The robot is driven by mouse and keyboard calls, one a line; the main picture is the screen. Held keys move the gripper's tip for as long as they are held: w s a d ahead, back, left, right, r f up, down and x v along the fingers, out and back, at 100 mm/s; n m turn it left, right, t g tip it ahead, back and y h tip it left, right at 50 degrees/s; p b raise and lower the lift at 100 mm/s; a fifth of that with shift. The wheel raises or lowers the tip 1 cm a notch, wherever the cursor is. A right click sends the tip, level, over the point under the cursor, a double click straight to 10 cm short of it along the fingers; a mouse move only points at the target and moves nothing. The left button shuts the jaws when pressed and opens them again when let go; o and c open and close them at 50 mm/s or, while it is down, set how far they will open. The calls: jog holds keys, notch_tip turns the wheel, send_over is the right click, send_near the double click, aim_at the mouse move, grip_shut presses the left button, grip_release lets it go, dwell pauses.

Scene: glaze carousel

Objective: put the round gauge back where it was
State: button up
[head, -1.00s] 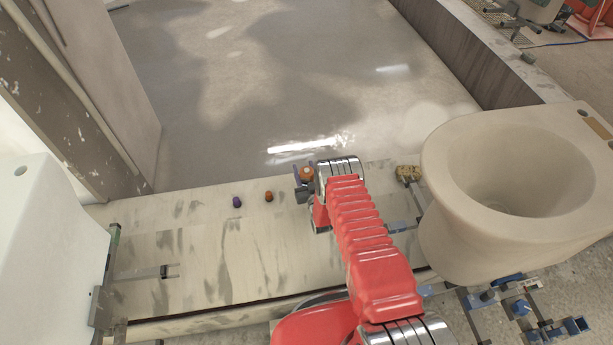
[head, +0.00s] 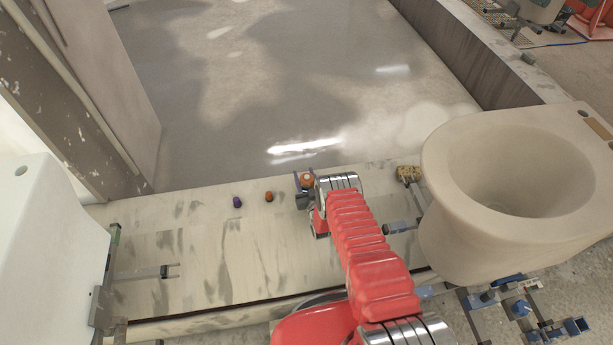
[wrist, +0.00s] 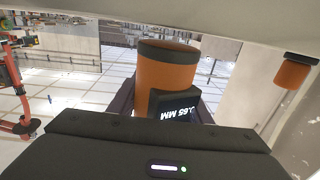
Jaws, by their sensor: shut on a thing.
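The round gauge (head: 306,178) shows as a small orange piece at my gripper (head: 304,187), over the far edge of the pale bench. In the wrist view the gauge (wrist: 167,72) is a large orange cylinder with a dark display block reading about .65 MM, upside down. My gripper (wrist: 165,105) is shut on it, with dark fingers on both sides. The gap between gauge and bench, if any, cannot be judged from the head view.
A purple piece (head: 237,202) and an orange-brown piece (head: 268,197) stand on the bench (head: 190,245) left of my gripper. A yellowish sponge-like lump (head: 408,173) lies to the right, beside a large beige toilet bowl (head: 455,220). A white ceramic piece (head: 45,250) stands at left.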

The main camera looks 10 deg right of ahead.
jog(key=shift+s+f, duration=0.25)
jog(key=shift+f, duration=0.15)
jog(key=o, duration=1.1)
jog(key=shift+w+d+r, duration=0.1)
jog(key=shift+w+r, duration=0.05)
jog(key=shift+w, duration=0.05)
jog(key=s, duration=1.2)
jog(key=shift+d+r, duration=0.3)
jog(key=shift+d, duration=0.1)
jog(key=shift+w, duration=0.1)
